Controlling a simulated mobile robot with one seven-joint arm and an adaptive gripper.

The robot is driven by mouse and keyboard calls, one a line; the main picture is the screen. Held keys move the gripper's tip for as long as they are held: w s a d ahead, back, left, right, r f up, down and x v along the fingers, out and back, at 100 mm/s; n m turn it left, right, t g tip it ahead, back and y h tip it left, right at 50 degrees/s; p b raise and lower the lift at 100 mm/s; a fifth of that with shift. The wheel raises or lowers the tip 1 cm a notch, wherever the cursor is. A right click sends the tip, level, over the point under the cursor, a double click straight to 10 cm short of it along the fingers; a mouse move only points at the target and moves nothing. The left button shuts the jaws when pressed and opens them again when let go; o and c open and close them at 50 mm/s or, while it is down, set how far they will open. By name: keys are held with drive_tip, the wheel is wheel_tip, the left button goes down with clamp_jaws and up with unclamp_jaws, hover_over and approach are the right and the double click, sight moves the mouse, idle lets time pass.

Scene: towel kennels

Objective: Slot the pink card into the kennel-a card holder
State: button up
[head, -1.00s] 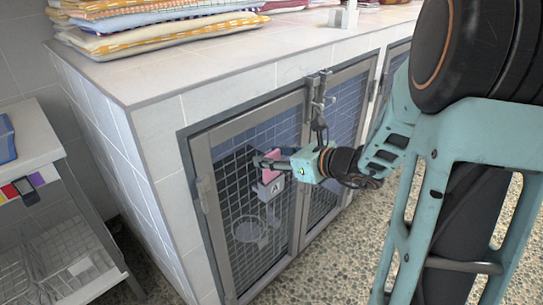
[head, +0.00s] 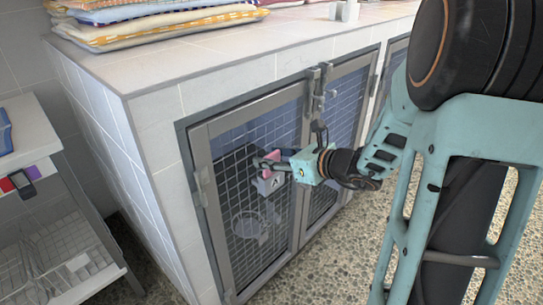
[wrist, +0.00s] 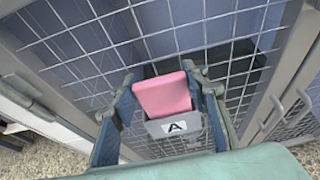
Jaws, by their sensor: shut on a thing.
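The pink card (wrist: 163,95) is upright between the two fingers of my gripper (wrist: 163,92), which is shut on its side edges. The card's lower edge is hidden behind the front of the grey card holder (wrist: 175,128) marked "A", so it appears to sit in the holder's slot. In the head view the card (head: 272,155) shows small at my gripper (head: 271,163), right over the holder (head: 268,186). The holder is on the mesh door of the left kennel (head: 245,190). How deep the card sits cannot be told.
A metal latch (head: 316,95) is at the top of the door frame, to the right of the holder. A round bowl ring (head: 248,226) shows at the mesh below. Folded towels (head: 150,22) lie on the tiled top. A white cart (head: 35,135) stands at left.

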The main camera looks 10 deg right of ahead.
drive_tip(key=shift+f+b, duration=0.35)
drive_tip(key=shift+f, duration=0.45)
drive_tip(key=o, duration=1.1)
drive_tip(key=shift+o, duration=0.2)
drive_tip(key=v, duration=1.2)
